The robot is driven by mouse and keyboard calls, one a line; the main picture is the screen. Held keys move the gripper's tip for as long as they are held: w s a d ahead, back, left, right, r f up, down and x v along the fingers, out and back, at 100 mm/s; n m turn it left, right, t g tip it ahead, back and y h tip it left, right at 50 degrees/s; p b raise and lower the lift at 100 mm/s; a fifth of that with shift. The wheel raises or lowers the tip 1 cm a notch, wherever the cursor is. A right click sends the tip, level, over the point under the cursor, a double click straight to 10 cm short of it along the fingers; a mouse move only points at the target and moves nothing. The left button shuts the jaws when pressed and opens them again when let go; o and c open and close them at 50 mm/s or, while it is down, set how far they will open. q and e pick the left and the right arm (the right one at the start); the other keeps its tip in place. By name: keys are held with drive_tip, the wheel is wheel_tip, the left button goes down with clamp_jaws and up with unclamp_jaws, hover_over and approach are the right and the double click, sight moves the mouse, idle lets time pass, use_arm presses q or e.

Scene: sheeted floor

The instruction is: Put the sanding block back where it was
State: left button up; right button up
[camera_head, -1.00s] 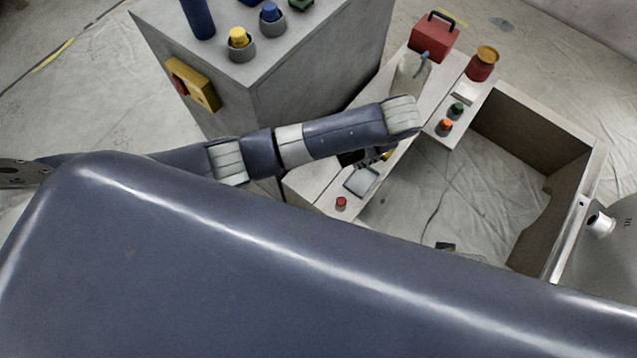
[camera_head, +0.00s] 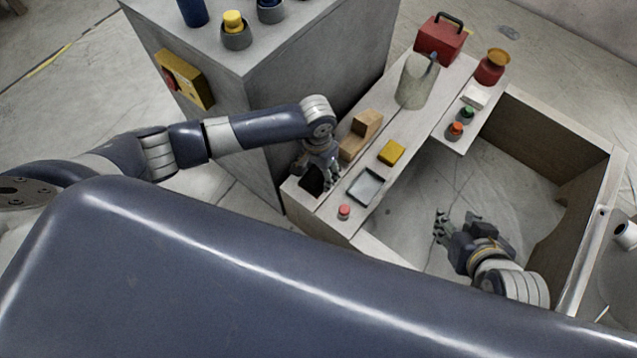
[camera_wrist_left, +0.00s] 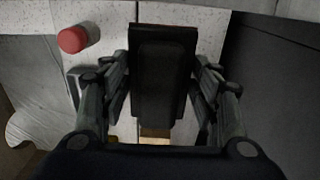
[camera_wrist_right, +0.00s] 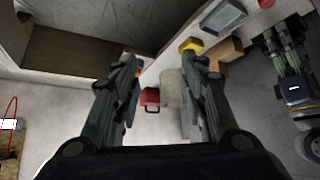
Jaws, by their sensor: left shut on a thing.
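A black block, which I take to be the sanding block (camera_head: 312,180), is at the near left end of the pale bench. My left gripper (camera_head: 326,172) is shut on it. In the left wrist view the black block (camera_wrist_left: 163,75) sits between the two fingers (camera_wrist_left: 160,90). I cannot tell whether it touches the bench top. My right gripper (camera_head: 445,228) is open and empty over the floor gap inside the bench; its spread fingers show in the right wrist view (camera_wrist_right: 160,75).
Near the held block are a stepped wooden block (camera_head: 360,136), a yellow block (camera_head: 391,152), a grey tray (camera_head: 366,187) and a red-capped item (camera_head: 344,212). Farther back stand a pale jug (camera_head: 415,82), a red box (camera_head: 440,38) and a red jar (camera_head: 491,67). A grey cabinet (camera_head: 290,95) rises left.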

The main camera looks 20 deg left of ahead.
sight(319, 183)
use_arm(q)
wheel_tip(319, 183, down, 2)
drive_tip(key=shift+f+b, duration=0.2)
drive_tip(key=shift+b, duration=0.2)
wheel_tip(319, 183, down, 3)
drive_tip(key=shift+f+b, duration=0.1)
drive_tip(key=shift+b, duration=0.65)
drive_tip(key=shift+f, duration=0.1)
drive_tip(key=o, duration=1.4)
use_arm(e)
drive_tip(key=w+a+r+t+y, duration=0.2)
drive_tip(key=w+a+r+t, duration=0.1)
drive_tip(key=w+r+t, duration=0.4)
wheel_tip(319, 183, up, 3)
drive_tip(key=shift+w+a, duration=0.3)
drive_tip(key=shift+w, duration=0.4)
